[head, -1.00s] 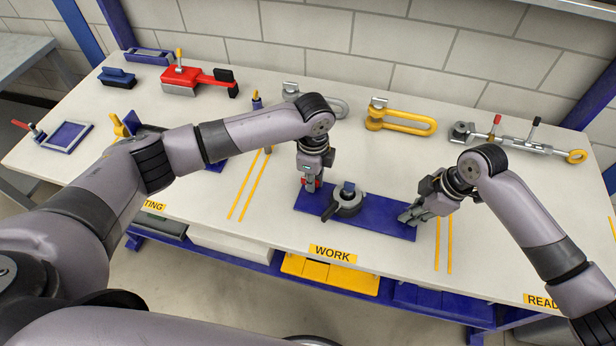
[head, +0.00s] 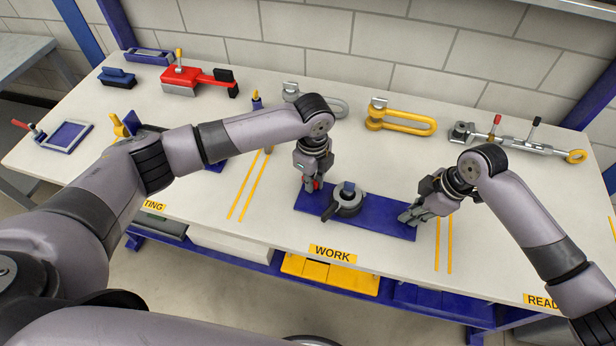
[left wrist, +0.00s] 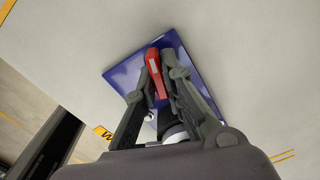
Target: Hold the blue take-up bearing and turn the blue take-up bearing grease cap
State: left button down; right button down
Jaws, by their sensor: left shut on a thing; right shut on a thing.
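The blue take-up bearing has a long blue plate (head: 378,221) lying on the bench, with a dark grey round housing (head: 346,206) near its middle. A small blue block stands on the housing. My left gripper (head: 312,186) points down at the plate's left end. It is shut on a red part, seemingly the grease cap (head: 317,184); in the left wrist view the red bar (left wrist: 156,74) lies between the two fingers. My right gripper (head: 407,217) is shut on the plate's right end. The exact finger contact there is partly hidden.
A yellow shackle (head: 400,122), a grey shackle (head: 335,107) and a turnbuckle-like rod (head: 510,142) lie behind. A red tool (head: 195,80) and blue parts are at the back left. The bench in front of the plate is clear around the WORK label (head: 333,253).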

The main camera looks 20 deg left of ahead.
pick_arm(q)
jog(key=shift+m, duration=0.9)
jog(key=shift+s+m, duration=0.1)
jog(key=shift+m, duration=0.8)
jog(key=shift+a+m, duration=0.1)
jog(key=shift+m, duration=0.8)
jog(key=c, duration=1.6)
grip_release()
jog(key=shift+c, duration=0.2)
